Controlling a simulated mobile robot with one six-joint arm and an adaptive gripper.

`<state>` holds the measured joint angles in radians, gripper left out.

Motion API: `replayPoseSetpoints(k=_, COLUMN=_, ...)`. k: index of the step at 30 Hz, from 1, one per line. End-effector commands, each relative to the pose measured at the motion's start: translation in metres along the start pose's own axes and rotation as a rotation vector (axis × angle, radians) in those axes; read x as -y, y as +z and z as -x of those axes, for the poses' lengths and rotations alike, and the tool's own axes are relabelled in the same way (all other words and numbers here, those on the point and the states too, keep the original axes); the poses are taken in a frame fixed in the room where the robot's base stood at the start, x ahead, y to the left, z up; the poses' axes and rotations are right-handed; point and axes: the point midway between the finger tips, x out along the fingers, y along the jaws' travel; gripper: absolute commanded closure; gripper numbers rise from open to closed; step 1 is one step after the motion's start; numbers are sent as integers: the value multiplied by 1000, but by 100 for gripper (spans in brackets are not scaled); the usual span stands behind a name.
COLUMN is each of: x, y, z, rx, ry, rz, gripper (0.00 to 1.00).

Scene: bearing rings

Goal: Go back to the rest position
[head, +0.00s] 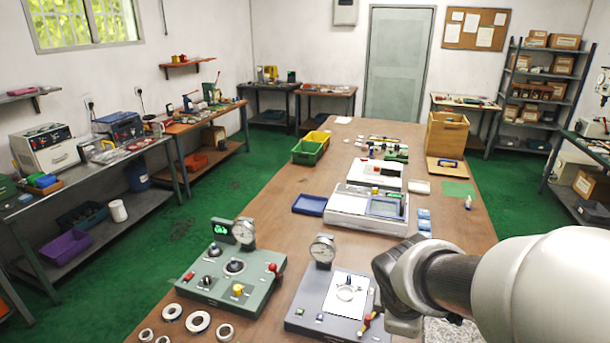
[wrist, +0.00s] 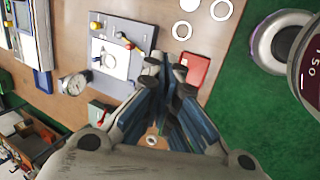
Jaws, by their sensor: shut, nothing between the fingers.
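My gripper (wrist: 168,72) shows in the wrist view with its blue-grey fingers drawn together and nothing held. It hangs over the brown table beside a grey gauge device (head: 300,318). In the head view my arm reaches in from the right and the fingers cannot be made out. Loose rings lie on the table's near left, one of them a thick ring (head: 198,322). Some rings show at the wrist view's top (wrist: 221,10).
A green gauge device (head: 222,277) stands left of the grey one. A white scale-like instrument (head: 367,209), a blue tray (head: 309,204) and a wooden box (head: 446,135) lie farther back. A red tray (wrist: 195,68) is close beside my fingers. Green floor surrounds the table.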

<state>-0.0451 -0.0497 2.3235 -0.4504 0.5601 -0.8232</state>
Motion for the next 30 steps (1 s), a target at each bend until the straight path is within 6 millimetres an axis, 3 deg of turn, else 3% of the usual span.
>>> replayPoseSetpoints(k=6, x=61, y=24, z=51, rx=-63, ry=-22, rz=-607, gripper=100)
replayPoseSetpoints(k=12, x=119, y=29, z=77, rx=-135, ry=-97, rz=-1042, gripper=100)
replayPoseSetpoints(k=15, x=137, y=28, z=83, rx=-159, ry=-131, rz=-1170, gripper=100)
replayPoseSetpoints(k=20, x=149, y=26, z=87, rx=-173, ry=-158, rz=-1255, gripper=100)
replayPoseSetpoints(k=30, x=149, y=26, z=88, rx=-173, ry=-160, rz=-1259, gripper=100)
